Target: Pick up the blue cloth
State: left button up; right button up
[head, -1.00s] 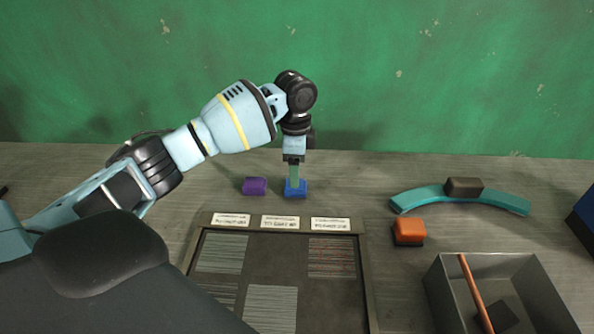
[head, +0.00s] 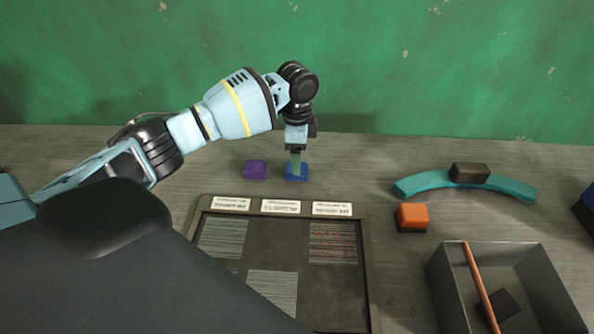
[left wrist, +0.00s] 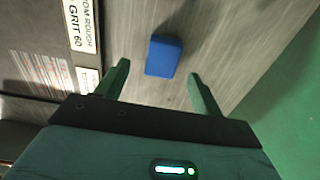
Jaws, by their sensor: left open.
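The blue cloth (head: 297,173) is a small folded block lying on the grey wooden bench, behind the dark tray. My left gripper (head: 296,164) points down right at it and hides part of it in the head view. In the left wrist view the blue cloth (left wrist: 164,57) lies just beyond and between the two spread fingers of my left gripper (left wrist: 160,80). The fingers are open and nothing is held between them. My right gripper is not in view.
A purple block (head: 255,169) lies just left of the cloth. A dark tray (head: 366,265) with labels and sanding sheets is in front. An orange block (head: 412,216), teal curved piece (head: 420,184) with a dark block (head: 469,172), and grey bin (head: 447,290) are at right. A green wall (head: 430,70) stands behind.

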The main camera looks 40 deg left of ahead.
aim_at(303, 176)
pick_arm(q)
notch_tip(303, 176, down, 4)
jog(key=shift+w+a+f, duration=0.1)
jog(key=shift+a, duration=0.05)
jog(key=c, duration=1.1)
